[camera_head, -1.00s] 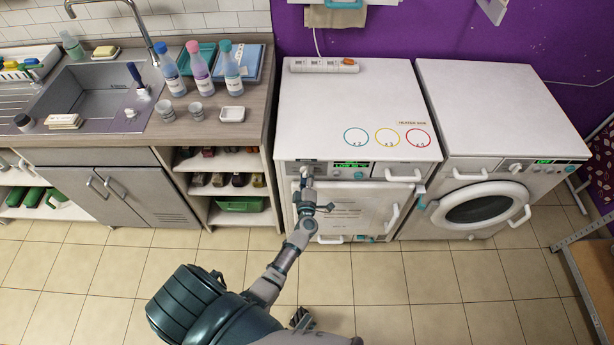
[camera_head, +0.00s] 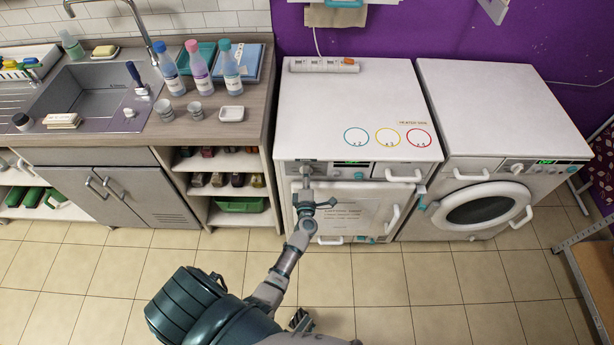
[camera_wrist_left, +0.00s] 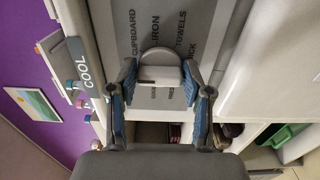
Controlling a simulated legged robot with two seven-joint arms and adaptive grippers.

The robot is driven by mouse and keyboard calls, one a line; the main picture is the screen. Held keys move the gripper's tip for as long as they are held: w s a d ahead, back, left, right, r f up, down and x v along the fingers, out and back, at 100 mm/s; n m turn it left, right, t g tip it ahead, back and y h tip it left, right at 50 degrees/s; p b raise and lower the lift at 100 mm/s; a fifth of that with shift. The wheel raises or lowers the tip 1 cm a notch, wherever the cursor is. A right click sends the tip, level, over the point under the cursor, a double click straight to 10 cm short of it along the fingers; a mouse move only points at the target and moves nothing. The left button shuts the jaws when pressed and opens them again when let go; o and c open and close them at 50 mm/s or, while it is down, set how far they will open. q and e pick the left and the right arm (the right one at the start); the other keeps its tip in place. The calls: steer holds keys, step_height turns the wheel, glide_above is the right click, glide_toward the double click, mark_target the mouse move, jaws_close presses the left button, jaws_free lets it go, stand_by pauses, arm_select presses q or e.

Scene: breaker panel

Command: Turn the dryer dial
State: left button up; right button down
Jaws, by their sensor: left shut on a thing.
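The dryer dial (camera_wrist_left: 160,62) is a pale round knob with a raised grip bar, on a grey panel with printed words such as IRON and TOWELS. The two blue-padded fingers of my left gripper (camera_wrist_left: 160,78) are on either side of it and hold it. In the head view my left gripper (camera_head: 306,182) is at the front left of the dryer (camera_head: 345,110), just under its control strip. The gripper hides most of the dial there. A small green display (camera_head: 352,164) is right of the dial.
A front-loading washer (camera_head: 487,205) stands to the right. A sink counter with bottles (camera_head: 200,67) and an open shelf (camera_head: 225,160) is to the left. A power strip (camera_head: 323,65) lies on the dryer top. The tiled floor (camera_head: 380,295) in front is clear.

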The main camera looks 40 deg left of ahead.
arm_select(q)
steer(key=shift+s+f, duration=0.2)
steer(key=shift+f, duration=0.15)
steer(key=o, duration=1.1)
steer(key=shift+a+r, duration=0.1)
steer(key=shift+r, duration=0.05)
steer(key=v, duration=1.2)
steer(key=shift+w, duration=0.1)
